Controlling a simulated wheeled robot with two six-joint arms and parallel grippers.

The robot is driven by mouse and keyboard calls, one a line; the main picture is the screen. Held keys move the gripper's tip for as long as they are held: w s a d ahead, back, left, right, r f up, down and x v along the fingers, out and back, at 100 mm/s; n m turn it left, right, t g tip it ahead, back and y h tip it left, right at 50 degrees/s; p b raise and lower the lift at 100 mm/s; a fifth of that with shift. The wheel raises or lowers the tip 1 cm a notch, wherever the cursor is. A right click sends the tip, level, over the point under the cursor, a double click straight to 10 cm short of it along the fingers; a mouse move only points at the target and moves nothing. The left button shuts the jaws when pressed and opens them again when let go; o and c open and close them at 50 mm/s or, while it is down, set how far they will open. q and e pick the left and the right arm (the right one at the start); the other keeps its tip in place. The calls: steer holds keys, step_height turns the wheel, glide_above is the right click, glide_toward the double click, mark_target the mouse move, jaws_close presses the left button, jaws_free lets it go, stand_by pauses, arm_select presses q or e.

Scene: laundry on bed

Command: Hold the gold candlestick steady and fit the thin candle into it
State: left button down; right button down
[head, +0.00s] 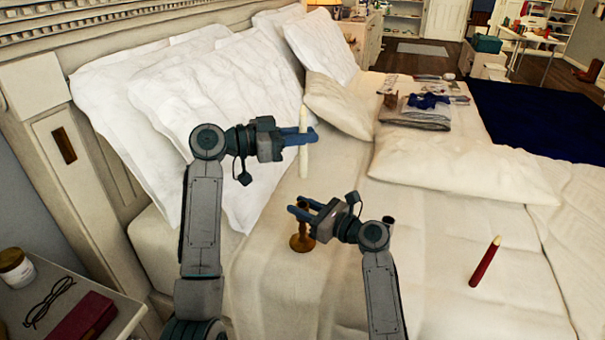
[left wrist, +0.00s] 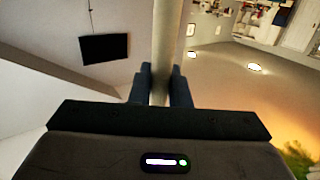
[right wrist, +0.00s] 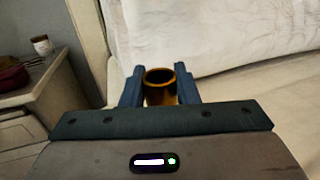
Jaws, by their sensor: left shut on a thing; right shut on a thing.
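The thin candle (head: 303,160) is cream-white and upright in the head view. My left gripper (head: 309,136) is shut on it around its middle; the candle also shows between the fingers in the left wrist view (left wrist: 162,50). The gold candlestick (head: 302,242) stands on the bed below the candle. My right gripper (head: 297,209) is shut on its upper part. In the right wrist view the open cup of the candlestick (right wrist: 159,88) sits between the fingers and looks empty. The candle's lower end is above the candlestick, apart from it.
White pillows (head: 185,90) lean on the headboard behind my left arm. Folded clothes (head: 418,112) lie farther back. A nightstand (head: 110,330) with glasses (head: 48,300) and a jar (head: 15,268) is at the lower left.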

arm_select(q)
step_height(320, 180, down, 2)
steer(key=n+t+y, duration=0.1)
steer(key=n+t, duration=0.1)
steer(key=t, duration=0.1)
steer(key=shift+s+f, duration=0.1)
steer(key=shift+f, duration=0.1)
step_height(320, 180, down, 10)
steer(key=shift+r, duration=0.15)
steer(key=c, duration=1.4)
jaws_free()
steer(key=shift+o, duration=0.2)
steer(key=v, duration=1.2)
steer(key=shift+s, duration=0.1)
